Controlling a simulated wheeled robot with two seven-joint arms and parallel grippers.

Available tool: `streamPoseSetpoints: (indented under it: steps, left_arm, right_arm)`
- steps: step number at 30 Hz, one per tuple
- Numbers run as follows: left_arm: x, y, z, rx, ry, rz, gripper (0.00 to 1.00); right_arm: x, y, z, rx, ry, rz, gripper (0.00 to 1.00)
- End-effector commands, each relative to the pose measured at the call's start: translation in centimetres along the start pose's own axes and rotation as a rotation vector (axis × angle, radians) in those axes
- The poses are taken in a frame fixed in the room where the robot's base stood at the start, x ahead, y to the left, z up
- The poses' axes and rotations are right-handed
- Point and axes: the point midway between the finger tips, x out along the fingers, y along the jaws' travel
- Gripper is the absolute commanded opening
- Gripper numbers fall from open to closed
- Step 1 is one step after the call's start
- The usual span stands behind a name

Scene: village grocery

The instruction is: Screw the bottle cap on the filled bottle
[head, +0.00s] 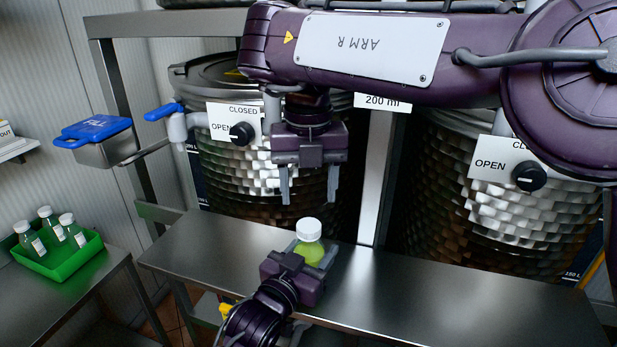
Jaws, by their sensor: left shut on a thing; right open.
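The filled bottle (311,249) holds yellow-green liquid and stands upright at the metal shelf. A white cap (309,229) sits on its top; I cannot tell how tightly. My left gripper (318,256) comes from below and is shut on the bottle's body, hiding part of it. My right gripper (308,188) hangs above the bottle, pointing down. Its fingers are apart and empty, with a gap between the fingertips and the cap.
Two large metal vats (262,170) (500,222) with black knobs stand behind the shelf (440,290). A blue-handled tap (175,125) juts out at the left. A green tray (75,262) with several capped bottles (49,218) sits on the left table. The shelf's right part is clear.

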Motion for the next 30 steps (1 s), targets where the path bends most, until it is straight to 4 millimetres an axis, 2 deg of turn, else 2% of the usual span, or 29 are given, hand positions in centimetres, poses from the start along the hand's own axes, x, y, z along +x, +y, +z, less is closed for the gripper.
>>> streamPoseSetpoints:
  steps: [6, 12, 23, 26, 30]
  left_arm:
    - [0.0, 0.0, 0.0, 0.0, 0.0, 0.0, 0.0]
    - [0.0, 0.0, 0.0, 0.0, 0.0, 0.0, 0.0]
    - [0.0, 0.0, 0.0, 0.0, 0.0, 0.0, 0.0]
    - [0.0, 0.0, 0.0, 0.0, 0.0, 0.0, 0.0]
    - [0.0, 0.0, 0.0, 0.0, 0.0, 0.0, 0.0]
  right_arm:
    - [3.6, 0.0, -0.1, 0.0, 0.004, 0.003, 0.57]
    - [5.8, 0.0, 0.0, 0.001, 0.001, 0.001, 0.57]
    - [6.3, 0.0, 0.0, 0.001, -0.002, 0.001, 0.57]
    - [6.3, 0.0, 0.0, 0.001, -0.002, 0.001, 0.48]
    - [6.3, 0.0, 0.0, 0.001, -0.002, 0.001, 0.29]
